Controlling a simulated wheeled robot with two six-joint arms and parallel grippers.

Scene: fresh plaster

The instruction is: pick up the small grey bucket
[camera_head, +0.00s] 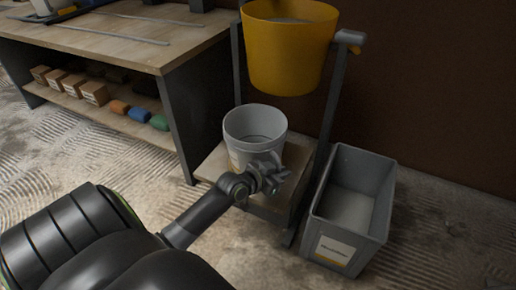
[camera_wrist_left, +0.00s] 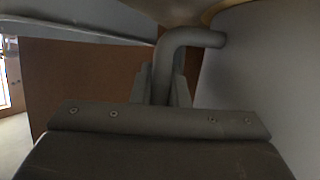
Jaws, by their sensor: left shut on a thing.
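The small grey bucket (camera_head: 238,126) stands upright, open at the top, at the wooden lower shelf of the stand; I cannot tell whether its base touches the wood. My left gripper (camera_head: 274,174) is at its front right side, covering part of its lower wall. In the left wrist view the jaws (camera_wrist_left: 160,92) are shut on a bent grey bar (camera_wrist_left: 188,40), which looks like the bucket's handle. A pale curved wall (camera_wrist_left: 258,85), apparently the bucket's, fills the right of that view. My right gripper is not in view.
A yellow bucket (camera_head: 288,52) hangs in the stand above the grey one. A tall grey bin (camera_head: 378,205) with a label stands close on the right. A workbench (camera_head: 150,45) with boxes on its lower shelf is at the left. The dusty floor (camera_head: 105,160) is clear in front.

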